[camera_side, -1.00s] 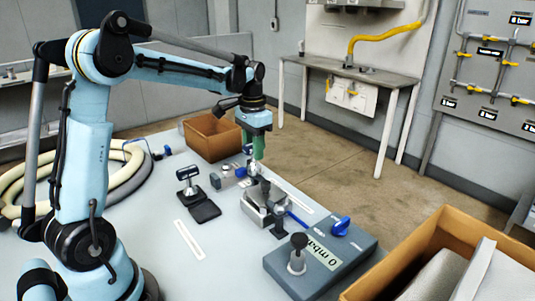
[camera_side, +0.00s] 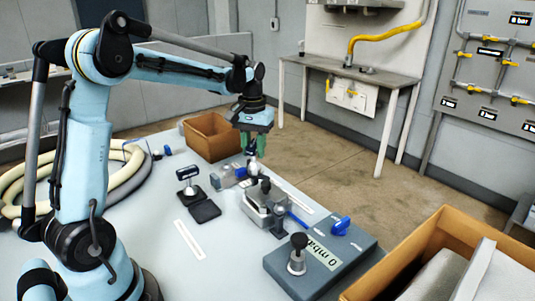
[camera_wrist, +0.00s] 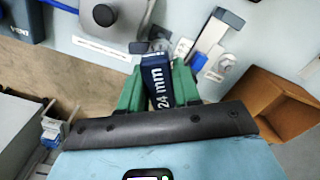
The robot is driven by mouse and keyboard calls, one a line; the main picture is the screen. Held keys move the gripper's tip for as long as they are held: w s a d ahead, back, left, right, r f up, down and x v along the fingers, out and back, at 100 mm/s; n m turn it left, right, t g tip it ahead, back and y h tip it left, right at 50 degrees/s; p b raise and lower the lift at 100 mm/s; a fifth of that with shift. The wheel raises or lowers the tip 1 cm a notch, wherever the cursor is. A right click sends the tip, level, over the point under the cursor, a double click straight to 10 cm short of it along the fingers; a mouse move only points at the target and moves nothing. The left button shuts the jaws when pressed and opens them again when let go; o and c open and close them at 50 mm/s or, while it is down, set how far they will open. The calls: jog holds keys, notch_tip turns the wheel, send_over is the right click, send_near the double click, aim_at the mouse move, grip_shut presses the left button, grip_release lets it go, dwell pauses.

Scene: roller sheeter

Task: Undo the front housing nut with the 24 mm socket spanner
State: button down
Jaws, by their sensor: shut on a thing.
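My gripper (camera_side: 253,147) points down with its green fingers shut on a dark upright tool, above the bench behind the metal housing (camera_side: 262,217). In the wrist view my gripper (camera_wrist: 158,82) holds a dark blue socket spanner (camera_wrist: 157,76) marked "24 mm" between the green fingers. Its far end is dark and grey, and lies apart from the housing (camera_wrist: 122,22) in that picture. The housing is a grey block with dark knobs on top. I cannot make out the front housing nut in either view.
A small black stand (camera_side: 188,180) is to the left. A brown box (camera_side: 211,137) is behind my gripper; a larger one (camera_side: 440,243) stands at front right.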

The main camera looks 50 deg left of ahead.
jog(key=shift+n, duration=0.3)
jog(key=n, duration=0.3)
jog(key=shift+n, duration=0.3)
jog(key=n, duration=0.2)
jog(key=shift+n, duration=0.8)
jog(key=n, duration=0.3)
jog(key=shift+n, duration=0.3)
